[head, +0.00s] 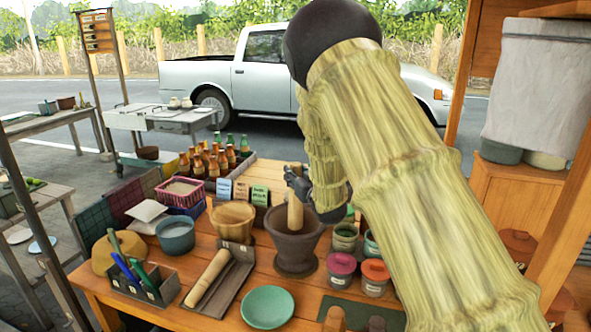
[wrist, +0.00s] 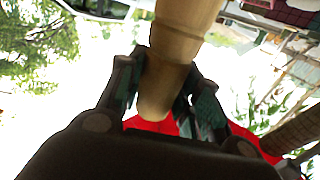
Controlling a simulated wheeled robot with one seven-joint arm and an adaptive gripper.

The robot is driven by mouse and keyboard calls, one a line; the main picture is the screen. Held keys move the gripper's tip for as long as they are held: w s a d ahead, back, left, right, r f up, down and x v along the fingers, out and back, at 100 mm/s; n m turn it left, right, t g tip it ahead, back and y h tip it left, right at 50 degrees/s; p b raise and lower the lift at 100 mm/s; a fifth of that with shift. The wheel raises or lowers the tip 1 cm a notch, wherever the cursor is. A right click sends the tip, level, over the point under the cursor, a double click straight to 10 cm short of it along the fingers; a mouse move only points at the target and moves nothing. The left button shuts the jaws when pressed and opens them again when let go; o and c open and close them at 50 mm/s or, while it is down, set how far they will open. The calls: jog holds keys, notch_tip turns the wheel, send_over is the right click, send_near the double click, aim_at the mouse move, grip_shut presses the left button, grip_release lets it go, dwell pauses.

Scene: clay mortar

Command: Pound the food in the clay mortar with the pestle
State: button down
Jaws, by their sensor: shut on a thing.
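The dark clay mortar (head: 297,257) stands upright on the wooden table. The light wooden pestle (head: 295,213) is upright, with its lower end inside the mortar's mouth. My gripper (head: 297,184) is shut on the upper part of the pestle, just above the mortar. In the wrist view the pestle (wrist: 181,40) runs between the two dark fingers (wrist: 166,95) of my gripper. The mortar does not show clearly in the wrist view. The food inside the mortar is hidden by its rim, so I cannot tell whether the pestle touches it.
A wooden bucket (head: 233,221) stands left of the mortar; a roller lies in a dark tray (head: 217,284) in front of it. A green plate (head: 267,307) is at the front. Pink-lidded (head: 341,270) and orange-lidded (head: 375,278) jars stand close on the right. Bottles (head: 213,160) stand behind.

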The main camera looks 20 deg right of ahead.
aim_at(298, 205)
notch_tip(298, 205, down, 9)
jog(key=b, duration=0.4)
jog(key=shift+f, duration=0.2)
jog(key=shift+s+f, duration=0.2)
jog(key=shift+f, duration=0.15)
notch_tip(298, 205, up, 5)
jog(key=shift+w+f+p, duration=0.1)
jog(key=shift+w+p, duration=0.05)
jog(key=shift+p, duration=0.85)
